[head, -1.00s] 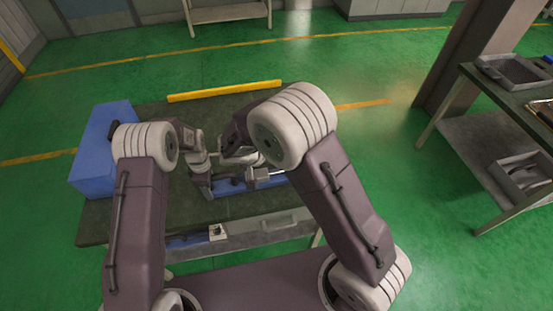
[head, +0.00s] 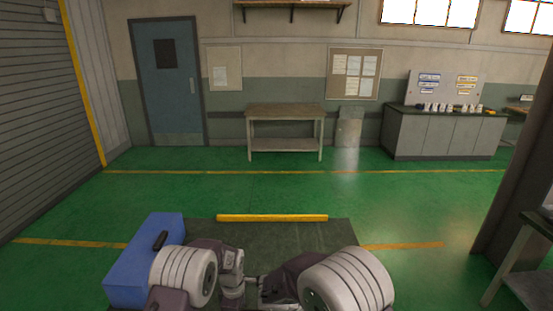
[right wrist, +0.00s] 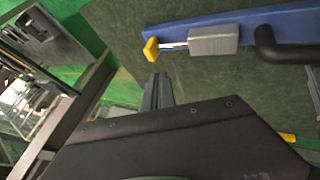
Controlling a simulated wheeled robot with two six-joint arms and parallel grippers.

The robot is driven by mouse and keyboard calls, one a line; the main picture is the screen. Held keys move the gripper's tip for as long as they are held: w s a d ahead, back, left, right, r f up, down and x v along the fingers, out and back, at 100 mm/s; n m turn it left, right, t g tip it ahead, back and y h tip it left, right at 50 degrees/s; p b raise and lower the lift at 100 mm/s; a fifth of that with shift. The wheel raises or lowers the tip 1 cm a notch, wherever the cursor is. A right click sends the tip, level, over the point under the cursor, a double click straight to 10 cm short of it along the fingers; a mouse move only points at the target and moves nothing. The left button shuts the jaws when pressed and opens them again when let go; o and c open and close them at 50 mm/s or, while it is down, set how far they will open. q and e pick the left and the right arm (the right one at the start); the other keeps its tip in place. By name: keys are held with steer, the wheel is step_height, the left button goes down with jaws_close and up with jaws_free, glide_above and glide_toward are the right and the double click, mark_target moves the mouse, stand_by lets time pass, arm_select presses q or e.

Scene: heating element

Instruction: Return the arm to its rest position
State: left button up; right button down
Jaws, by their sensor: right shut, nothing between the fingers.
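In the head view both my arms come in at the bottom edge, bent over the dark work table (head: 290,238). The left wrist (head: 232,268) and the right forearm lie close together; the lower parts are cut off. The left fingers cannot be made out. In the right wrist view my right gripper (right wrist: 158,82) has its fingers together, with nothing between them. It is over the dark green table top, below and apart from a blue bar (right wrist: 235,24) carrying a grey block (right wrist: 213,40), a rod with a yellow tip (right wrist: 151,49) and a black curved handle (right wrist: 283,50).
A blue box (head: 145,262) with a black handle stands at the table's left. A yellow bar (head: 272,218) lies along its far edge. Open green floor lies beyond, up to a wall bench (head: 284,112). A pillar (head: 518,190) and another bench stand at the right.

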arm_select(q)
step_height(320, 180, up, 8)
steer(key=shift+r, duration=0.1)
step_height(320, 180, up, 7)
steer(key=s+a+t, duration=0.1)
steer(key=s+a, duration=0.1)
steer(key=a, duration=0.1)
arm_select(e)
steer(key=s+d+r+m+g, duration=0.1)
steer(key=d+r+m, duration=0.35)
steer(key=d, duration=0.55)
steer(key=s+d+m+g+y, duration=0.1)
steer(key=s+d+g+y, duration=0.15)
steer(key=s, duration=0.65)
arm_select(q)
steer(key=s+a+f+m, duration=0.1)
steer(key=s+m, duration=0.7)
steer(key=s, duration=0.1)
steer(key=s+a+f+m, duration=0.1)
steer(key=s+f+m, duration=0.1)
steer(key=s+m, duration=0.6)
steer(key=shift+s+a, duration=0.3)
steer(key=shift+s, duration=0.6)
arm_select(e)
steer(key=s+a+f+n+y, duration=0.2)
steer(key=s+a+n+y, duration=0.1)
steer(key=s+a+n, duration=0.2)
steer(key=s+n, duration=0.1)
steer(key=s, duration=0.1)
steer(key=shift+s, duration=0.35)
